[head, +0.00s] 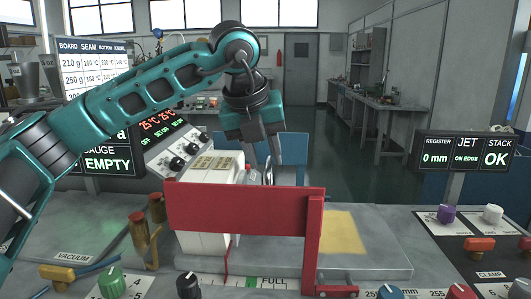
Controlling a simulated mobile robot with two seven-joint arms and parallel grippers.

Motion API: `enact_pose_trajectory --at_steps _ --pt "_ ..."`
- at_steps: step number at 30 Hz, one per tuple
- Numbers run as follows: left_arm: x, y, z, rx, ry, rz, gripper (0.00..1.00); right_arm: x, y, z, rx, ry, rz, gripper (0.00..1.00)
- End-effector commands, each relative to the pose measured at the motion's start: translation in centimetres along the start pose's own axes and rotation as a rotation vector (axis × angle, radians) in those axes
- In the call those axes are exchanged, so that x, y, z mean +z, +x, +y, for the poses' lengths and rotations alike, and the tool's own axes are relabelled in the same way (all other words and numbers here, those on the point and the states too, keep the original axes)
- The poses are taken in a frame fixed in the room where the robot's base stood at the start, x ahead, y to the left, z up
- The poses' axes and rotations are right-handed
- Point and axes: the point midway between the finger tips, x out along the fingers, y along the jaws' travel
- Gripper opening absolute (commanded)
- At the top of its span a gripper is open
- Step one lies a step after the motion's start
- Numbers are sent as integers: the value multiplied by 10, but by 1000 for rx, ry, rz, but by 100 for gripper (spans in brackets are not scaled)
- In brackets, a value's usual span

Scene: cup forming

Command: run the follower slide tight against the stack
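A red upright plate (245,209) with a red post (313,245) at its right end stands across the bed in the middle; I take it to be the follower slide. A small red foot (337,291) sits at the post's base. A white block (205,248), which may be the stack, shows behind and below the plate; the plate hides much of it, so I cannot tell whether they touch. My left gripper (264,163) points down behind and above the plate. Its fingers look apart, with nothing clearly held. My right gripper is out of view.
The grey bed (380,245) is clear right of the post, with a yellow patch (343,232). A scale marked FULL (270,282) runs along the front. Brass posts (140,230) stand left. Knob panels flank the bed. A right display (464,151) reads "STACK OK", a left one (107,162) "EMPTY".

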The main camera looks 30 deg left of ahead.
Motion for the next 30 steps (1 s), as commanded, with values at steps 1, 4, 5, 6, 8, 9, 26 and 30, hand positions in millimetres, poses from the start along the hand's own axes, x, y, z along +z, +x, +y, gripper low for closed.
enact_pose_trajectory --at_steps 1,4,5,6,8,9,26,30 --pt "0 0 0 -1 1 0 40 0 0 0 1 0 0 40" --pt "0 0 -1 -1 2 0 40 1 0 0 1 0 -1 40" --pt "0 0 -1 -1 2 0 40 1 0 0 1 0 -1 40" --pt "-1 0 -1 -1 2 0 40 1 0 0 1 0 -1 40" --pt "-1 0 -1 -2 2 0 40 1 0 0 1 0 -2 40" --pt "0 -2 -1 -2 2 0 40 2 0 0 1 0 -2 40" --pt "0 -104 -2 -4 1 -2 40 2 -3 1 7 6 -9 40" --pt "0 -121 -1 -2 1 -1 40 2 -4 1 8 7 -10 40"
